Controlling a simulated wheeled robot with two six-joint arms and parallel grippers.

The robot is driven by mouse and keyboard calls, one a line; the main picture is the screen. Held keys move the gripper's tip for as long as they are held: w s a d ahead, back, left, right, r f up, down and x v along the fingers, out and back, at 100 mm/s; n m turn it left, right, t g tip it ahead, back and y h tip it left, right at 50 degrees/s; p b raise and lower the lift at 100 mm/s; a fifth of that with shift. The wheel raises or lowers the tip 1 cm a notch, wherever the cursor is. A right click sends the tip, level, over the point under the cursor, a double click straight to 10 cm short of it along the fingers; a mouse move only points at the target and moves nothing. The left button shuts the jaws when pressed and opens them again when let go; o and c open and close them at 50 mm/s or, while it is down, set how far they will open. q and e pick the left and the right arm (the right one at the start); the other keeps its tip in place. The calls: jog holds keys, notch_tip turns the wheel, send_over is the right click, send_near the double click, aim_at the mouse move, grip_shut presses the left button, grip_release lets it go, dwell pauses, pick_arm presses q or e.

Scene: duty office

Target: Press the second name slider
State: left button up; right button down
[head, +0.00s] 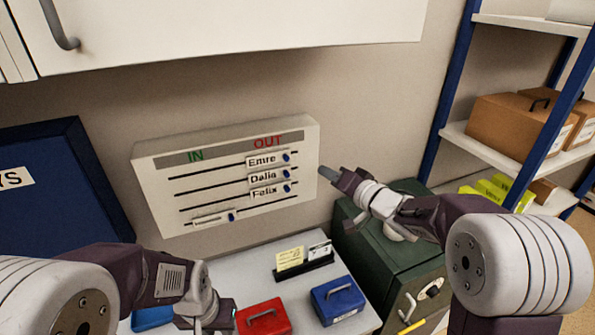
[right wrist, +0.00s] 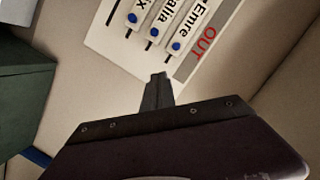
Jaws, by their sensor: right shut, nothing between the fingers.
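A white IN/OUT board (head: 160,180) hangs on the wall with several slider rows. The second name slider, Dalia (head: 263,177), sits at the OUT side, with a blue knob at its right end; it also shows in the right wrist view (right wrist: 174,20). Emre (head: 262,161) is above it and Felix (head: 264,193) below, both at the OUT side. A lowest slider (head: 210,218) sits further left, its name unreadable. My right gripper (head: 325,173) is shut and empty, just right of the board, apart from the knobs. My left gripper (head: 215,318) is low at the desk, its fingers unclear.
A green metal box (head: 375,255) stands below my right arm. A red box (head: 264,318), a blue box (head: 338,300) and a card holder (head: 303,264) are on the desk. A white cabinet (head: 230,35) overhangs the board. A shelf with cartons (head: 510,125) stands at right.

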aim_at(290, 167)
jog(key=p+x, duration=0.3)
jog(key=x, duration=0.6)
jog(key=shift+w+a+r, duration=0.1)
jog(key=shift+w+a, duration=0.1)
jog(key=a+f, duration=0.2)
jog(key=shift+s+f+p, duration=0.1)
jog(key=shift+f+p, duration=0.2)
jog(key=shift+f, duration=0.05)
jog(key=shift+s+a+f, duration=0.25)
jog(key=shift+s+a, duration=0.05)
jog(key=shift+a, duration=0.05)
jog(key=shift+w, duration=0.1)
